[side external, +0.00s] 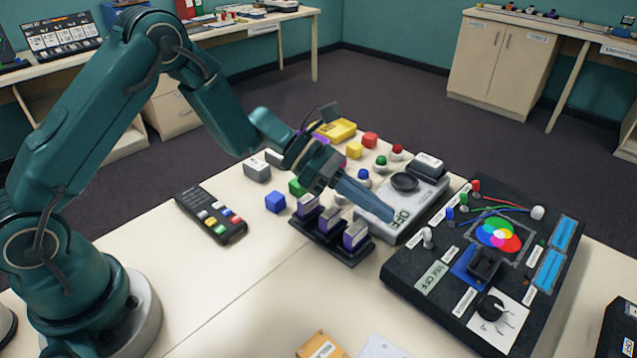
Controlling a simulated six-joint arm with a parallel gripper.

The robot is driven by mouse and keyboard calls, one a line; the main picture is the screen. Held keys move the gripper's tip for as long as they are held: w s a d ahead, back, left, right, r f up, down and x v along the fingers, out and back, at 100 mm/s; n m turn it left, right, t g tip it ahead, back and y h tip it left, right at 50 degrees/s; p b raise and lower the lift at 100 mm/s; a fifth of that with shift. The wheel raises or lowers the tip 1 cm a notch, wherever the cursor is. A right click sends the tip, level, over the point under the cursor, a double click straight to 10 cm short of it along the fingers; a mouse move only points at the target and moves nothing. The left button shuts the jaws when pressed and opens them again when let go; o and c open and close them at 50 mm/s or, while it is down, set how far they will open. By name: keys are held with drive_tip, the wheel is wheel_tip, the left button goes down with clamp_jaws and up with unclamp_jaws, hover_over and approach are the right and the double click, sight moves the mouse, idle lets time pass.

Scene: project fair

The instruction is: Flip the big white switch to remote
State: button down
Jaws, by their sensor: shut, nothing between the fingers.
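My gripper (390,216) is shut and empty, pointing down to the right. Its tips are over the near end of a white-grey box (433,196), beside printed black letters that seem to read OFF; I cannot tell whether they touch it. The box has a round black knob (404,181) and a black labelled block at its far end. A small white lever (428,238) stands at the left edge of the black panel (400,275), right of my gripper. Which of these is the big white switch, and any remote marking, is not readable.
A black stand with purple-and-white blocks (355,235) sits just below my gripper. Colored cubes and push buttons lie behind it. The black panel carries wires, a black rocker (484,262) and a knob (490,306). A remote control (211,215) lies left; the near table is mostly clear.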

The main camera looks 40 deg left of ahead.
sight(424, 234)
drive_tip(key=shift+x, duration=2.2)
drive_tip(key=shift+d+r+y, duration=0.35)
drive_tip(key=shift+r+y, duration=0.15)
drive_tip(key=shift+y, duration=0.6)
drive_tip(key=shift+d+r+m+y, duration=0.15)
drive_tip(key=shift+m+y, duration=0.15)
drive_tip(key=shift+y, duration=0.1)
drive_tip(key=shift+d+r+m+y, duration=0.15)
drive_tip(key=shift+d+r+y, duration=0.1)
drive_tip(key=shift+y, duration=0.45)
drive_tip(key=shift+d+r+m+y, duration=0.15)
drive_tip(key=shift+d+y, duration=0.1)
drive_tip(key=shift+y, duration=0.45)
drive_tip(key=shift+r, duration=0.75)
